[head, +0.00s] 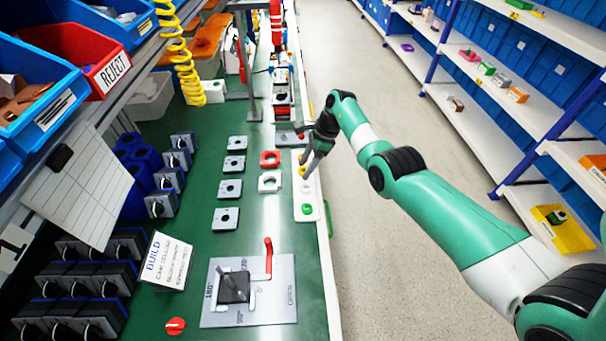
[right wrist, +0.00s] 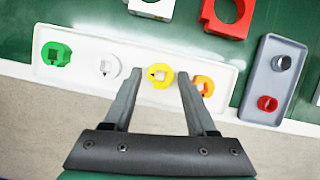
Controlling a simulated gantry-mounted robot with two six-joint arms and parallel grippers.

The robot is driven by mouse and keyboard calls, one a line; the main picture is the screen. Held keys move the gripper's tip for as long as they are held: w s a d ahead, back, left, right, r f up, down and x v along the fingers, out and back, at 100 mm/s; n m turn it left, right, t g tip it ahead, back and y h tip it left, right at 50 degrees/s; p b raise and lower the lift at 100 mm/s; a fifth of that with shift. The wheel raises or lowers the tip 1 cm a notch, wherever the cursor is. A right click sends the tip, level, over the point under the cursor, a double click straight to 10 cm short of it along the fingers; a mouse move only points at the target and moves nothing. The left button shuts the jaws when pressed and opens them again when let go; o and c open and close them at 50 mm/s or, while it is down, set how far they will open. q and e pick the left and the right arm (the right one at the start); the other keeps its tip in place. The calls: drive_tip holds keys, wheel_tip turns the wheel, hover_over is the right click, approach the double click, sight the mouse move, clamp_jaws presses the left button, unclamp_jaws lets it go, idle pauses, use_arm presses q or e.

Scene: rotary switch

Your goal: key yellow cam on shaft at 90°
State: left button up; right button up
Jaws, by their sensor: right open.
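The yellow cam (right wrist: 160,76) lies on a white tray (right wrist: 75,81) in a row with a green cam (right wrist: 56,53), a white cam (right wrist: 109,66) and an orange cam (right wrist: 203,86). In the right wrist view my right gripper (right wrist: 160,74) is open, its fingertips on either side of the yellow cam. I cannot tell if they touch it. In the head view my right gripper (head: 306,167) hangs over the tray's far part and hides some of it. The switch base (head: 235,287), with an upright grey shaft, stands on a grey plate with angle marks. My left gripper is out of view.
A red lever (head: 268,258) rises from the grey plate. A red knob (head: 176,325) and a build card (head: 165,262) are nearby. Several grey square plates (head: 226,218) and a red square frame (head: 270,158) lie on the green bench. A grey tray (right wrist: 271,80) adjoins the cam tray.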

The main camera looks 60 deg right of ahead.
clamp_jaws()
drive_tip(key=shift+r, duration=0.1)
drive_tip(key=r+p, duration=0.5)
drive_tip(key=shift+s+a+r, duration=0.2)
drive_tip(key=shift+s+a, duration=0.05)
drive_tip(key=shift+s, duration=0.1)
drive_tip(key=s+a+r+p, duration=0.7)
drive_tip(key=s+p, duration=0.3)
drive_tip(key=p, duration=0.5)
drive_tip(key=shift+a+r+p, duration=0.25)
drive_tip(key=shift+a+p, duration=0.05)
drive_tip(key=shift+a, duration=0.35)
